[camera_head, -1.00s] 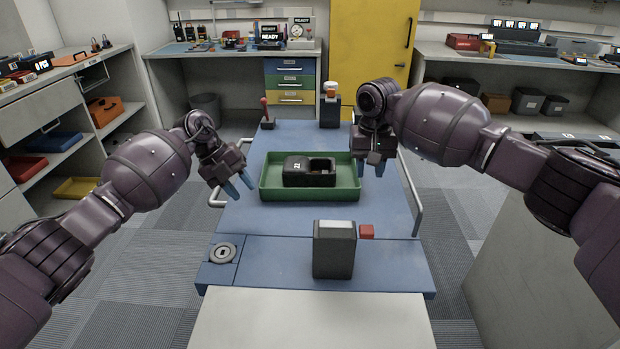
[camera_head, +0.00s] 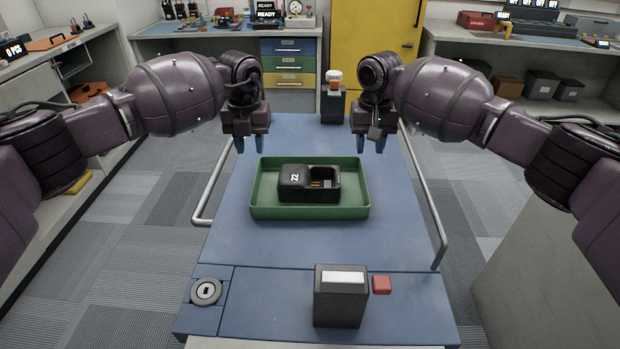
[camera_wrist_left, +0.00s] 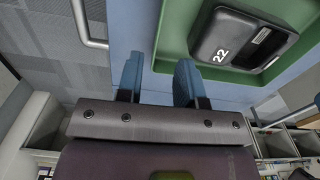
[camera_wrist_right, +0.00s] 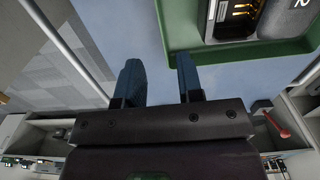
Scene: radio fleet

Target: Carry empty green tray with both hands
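The green tray (camera_head: 310,213) lies on the blue top of the cart, and it is not empty. A black charger-like device marked 22 (camera_head: 296,182) sits inside it, and both show in the left wrist view, the tray (camera_wrist_left: 180,28) beside the device (camera_wrist_left: 222,36). My left gripper (camera_head: 249,145) is open and empty above the tray's far left corner. My right gripper (camera_head: 370,144) is open and empty above its far right corner. In the right wrist view the tray's rim (camera_wrist_right: 182,28) is close beside the fingers. Neither gripper visibly touches the tray.
The cart has metal side rails at left (camera_head: 208,185) and right (camera_head: 428,200). A dark box with a pale top (camera_head: 341,300) and a red block (camera_head: 381,285) stand at the near edge.

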